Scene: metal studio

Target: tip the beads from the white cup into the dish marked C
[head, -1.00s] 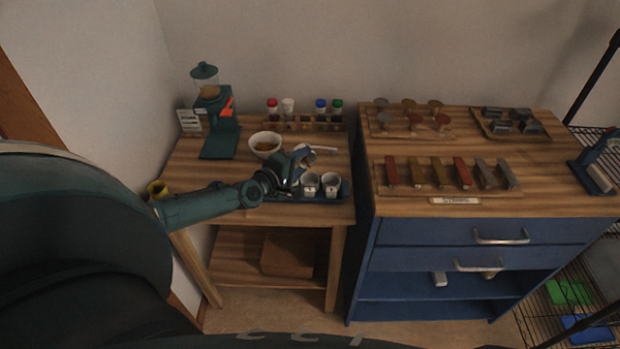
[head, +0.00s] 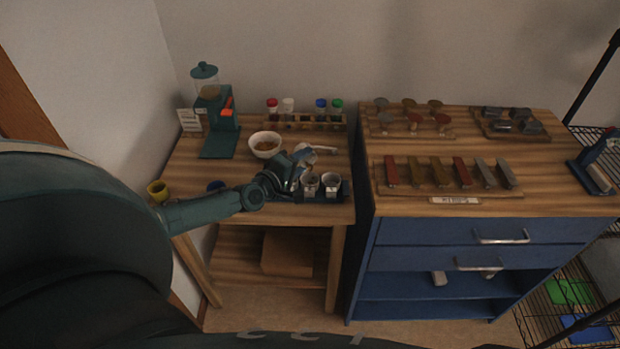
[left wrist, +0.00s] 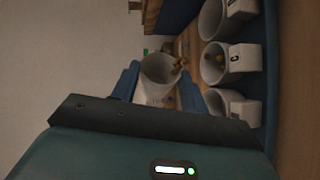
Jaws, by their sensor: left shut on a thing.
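My left gripper (head: 304,160) is shut on the white cup (left wrist: 157,69), above the back of the dish row. In the left wrist view the cup sits between my two blue fingers (left wrist: 158,88), tilted, with brownish beads (left wrist: 180,65) at its mouth. White dishes stand in a row on a blue tray (head: 347,190). The middle dish in the left wrist view (left wrist: 209,64) carries a dark mark that looks like C, and a few yellowish beads show inside it. Two dishes show clearly in the head view; my gripper partly hides another.
A bowl of brown contents (head: 265,145) stands behind left of my gripper, near a green grinder-like machine (head: 218,125). A rack with coloured-cap jars (head: 305,122) is at the back. A blue drawer cabinet (head: 440,245) stands to the right.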

